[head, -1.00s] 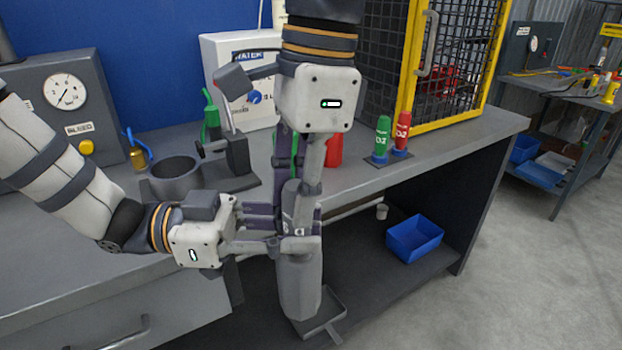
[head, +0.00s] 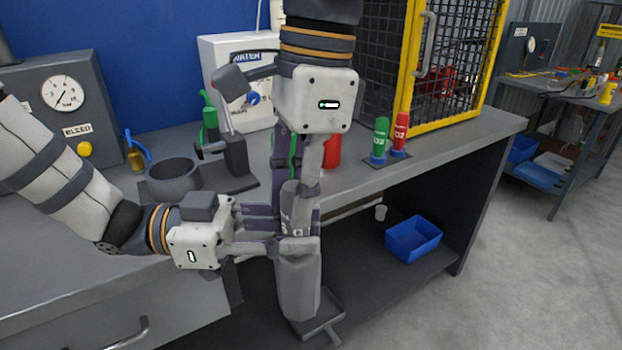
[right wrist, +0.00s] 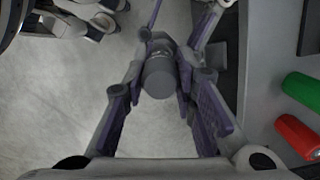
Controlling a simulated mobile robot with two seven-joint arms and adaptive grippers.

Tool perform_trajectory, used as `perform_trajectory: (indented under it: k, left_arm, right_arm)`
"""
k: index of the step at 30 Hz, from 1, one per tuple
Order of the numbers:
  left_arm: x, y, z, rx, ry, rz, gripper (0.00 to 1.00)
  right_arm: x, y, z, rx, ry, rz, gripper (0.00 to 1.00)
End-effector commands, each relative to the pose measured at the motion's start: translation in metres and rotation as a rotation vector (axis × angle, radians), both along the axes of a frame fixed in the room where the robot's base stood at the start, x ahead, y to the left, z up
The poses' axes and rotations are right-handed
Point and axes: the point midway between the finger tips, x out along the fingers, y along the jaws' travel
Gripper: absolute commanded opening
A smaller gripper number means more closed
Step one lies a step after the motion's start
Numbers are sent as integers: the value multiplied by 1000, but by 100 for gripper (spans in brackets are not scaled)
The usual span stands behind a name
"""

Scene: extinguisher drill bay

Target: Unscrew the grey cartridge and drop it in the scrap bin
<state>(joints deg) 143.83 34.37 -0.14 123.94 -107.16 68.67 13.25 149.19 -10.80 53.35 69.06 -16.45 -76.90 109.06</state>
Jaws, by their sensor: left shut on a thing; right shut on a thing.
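The grey cartridge (head: 289,208) stands upright between the fingers of my right gripper (head: 297,195), which reaches down from above and is shut on it. In the right wrist view the cartridge's round grey end (right wrist: 160,76) shows between the purple pads. My left gripper (head: 290,245) comes in from the left and is shut on a larger grey body (head: 298,288) just below the cartridge, in front of the bench. The fingers hide the joint, so I cannot tell whether the two parts are still threaded. A blue open bin (head: 414,238) stands on the lower shelf, with no label visible.
A green cartridge (head: 381,138) and a red cartridge (head: 400,132) stand on the bench at right. A dark round cup fixture (head: 174,180) and gauge box (head: 66,95) are at left. A yellow-framed mesh cage (head: 425,60) stands behind. The floor at right is clear.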

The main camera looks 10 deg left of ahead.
Motion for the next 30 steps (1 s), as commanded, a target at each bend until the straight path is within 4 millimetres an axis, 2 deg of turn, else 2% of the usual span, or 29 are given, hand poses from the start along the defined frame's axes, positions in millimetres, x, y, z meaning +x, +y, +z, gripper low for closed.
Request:
perform_trajectory:
  k: [2, 3, 5, 14, 21, 30]
  left_arm:
    - [0, -2, 3, -3, -5, -4, 0]
    - [0, -2, 3, -3, -5, -4, 0]
    - [0, -2, 3, -3, -5, -4, 0]
    - [0, -1, 3, -4, -5, -2, 0]
    - [0, -1, 3, -4, -5, -2, 0]
    - [0, -1, 3, -7, -6, -2, 0]
  right_arm:
    - [-3, 5, 2, 14, 2, 5, 0]
    - [-3, 5, 2, 15, 2, 5, 32]
    - [-3, 5, 2, 12, 1, 4, 46]
    - [-1, 2, 4, 7, 0, 1, 46]
    - [-1, 2, 41, 5, -3, 0, 46]
    - [-1, 2, 46, 4, 1, 1, 46]
